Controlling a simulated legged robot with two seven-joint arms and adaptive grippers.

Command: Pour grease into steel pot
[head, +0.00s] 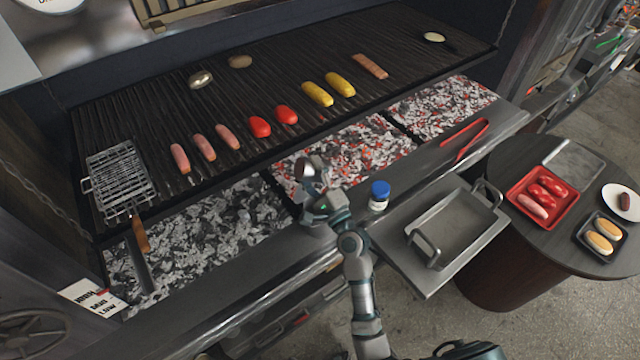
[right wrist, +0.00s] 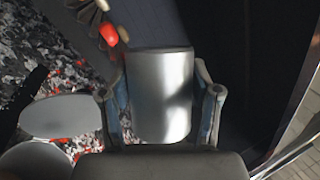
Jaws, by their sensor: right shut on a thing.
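My right gripper (head: 312,188) is shut on a small shiny metal cup (head: 307,169) above the front edge of the coals. In the right wrist view the cup's smooth grey wall (right wrist: 160,95) sits between the two fingers (right wrist: 162,108). Its inside is hidden, so I cannot tell whether grease is in it. A rectangular steel pot (head: 462,232) with two raised handles stands on the side shelf, to the right of my right gripper and apart from it. Its visible floor looks bare. My left gripper is not in view.
A blue-capped jar (head: 379,196) stands between my right gripper and the steel pot. Red tongs (head: 466,138) lie on the ledge behind the pot. The grill grate (head: 240,100) holds sausages and vegetables. A round table (head: 520,232) with food trays stands at the right.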

